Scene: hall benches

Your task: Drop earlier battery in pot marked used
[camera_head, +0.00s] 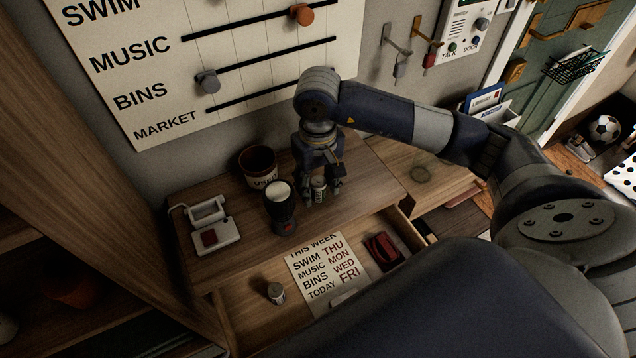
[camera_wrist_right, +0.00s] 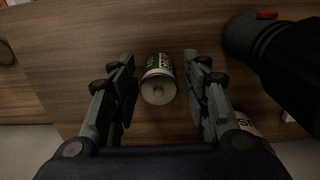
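A green and white battery (camera_head: 319,187) stands on the wooden bench top; it also shows in the right wrist view (camera_wrist_right: 158,82). My right gripper (camera_head: 321,192) points down around it. In the wrist view its fingers (camera_wrist_right: 159,88) stand on both sides of the battery with gaps, so it is open. A dark pot (camera_head: 258,163) with a pale label, partly hidden by the flashlight, stands at the back near the wall. A second battery (camera_head: 276,292) is in the open drawer (camera_head: 247,315). My left gripper is out of view.
A black flashlight (camera_head: 281,212) stands upright between the pot and my right gripper, close to both. A white device (camera_head: 212,235) sits at the left end of the bench. The drawer also holds a printed card (camera_head: 318,268) and a red object (camera_head: 383,250).

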